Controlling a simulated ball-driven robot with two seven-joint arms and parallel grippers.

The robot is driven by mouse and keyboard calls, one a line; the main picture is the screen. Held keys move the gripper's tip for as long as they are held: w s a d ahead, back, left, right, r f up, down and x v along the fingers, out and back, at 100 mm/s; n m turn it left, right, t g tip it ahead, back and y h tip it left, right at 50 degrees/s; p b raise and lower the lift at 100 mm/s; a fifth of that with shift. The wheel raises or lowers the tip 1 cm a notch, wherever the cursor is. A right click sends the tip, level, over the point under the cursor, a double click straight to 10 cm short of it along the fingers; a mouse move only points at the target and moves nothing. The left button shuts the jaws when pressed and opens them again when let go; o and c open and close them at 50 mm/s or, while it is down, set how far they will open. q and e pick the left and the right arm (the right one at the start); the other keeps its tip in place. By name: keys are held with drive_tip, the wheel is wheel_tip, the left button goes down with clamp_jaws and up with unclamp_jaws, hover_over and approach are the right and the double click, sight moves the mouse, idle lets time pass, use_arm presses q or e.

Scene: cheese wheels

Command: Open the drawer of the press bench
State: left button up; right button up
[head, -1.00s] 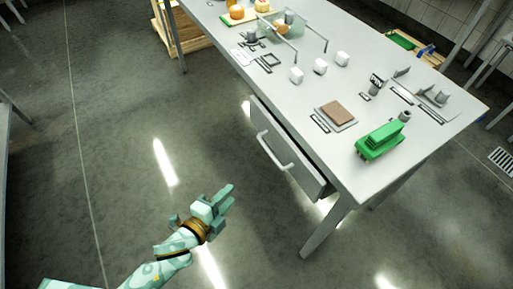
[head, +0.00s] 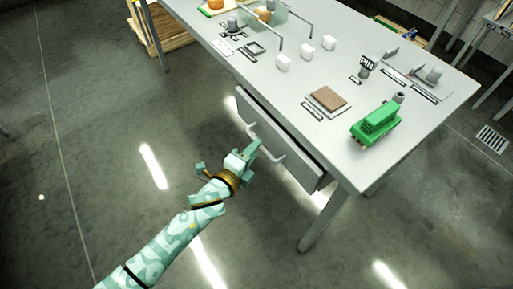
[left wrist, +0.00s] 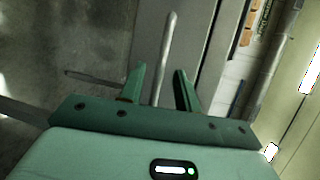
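The press bench (head: 310,75) has a grey drawer (head: 295,150) under its near edge, with a pale bar handle (head: 275,155) on the front. The drawer front sits close under the tabletop and looks shut. My left gripper (head: 254,150) is at the handle, covering part of it. In the left wrist view, the handle (left wrist: 166,50) runs lengthwise between the two green fingers (left wrist: 158,84), with gaps on both sides. The fingers are open. The drawer front (left wrist: 185,45) lies behind the handle. My right gripper is not in view.
On the bench stand a green machine (head: 376,122), a brown square on a plate (head: 327,97), several white blocks (head: 307,52) and small fixtures. A bench leg (head: 322,222) stands below the drawer's right end. The floor in front is clear.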

use_arm(q)
drive_tip(key=shift+x, duration=1.2)
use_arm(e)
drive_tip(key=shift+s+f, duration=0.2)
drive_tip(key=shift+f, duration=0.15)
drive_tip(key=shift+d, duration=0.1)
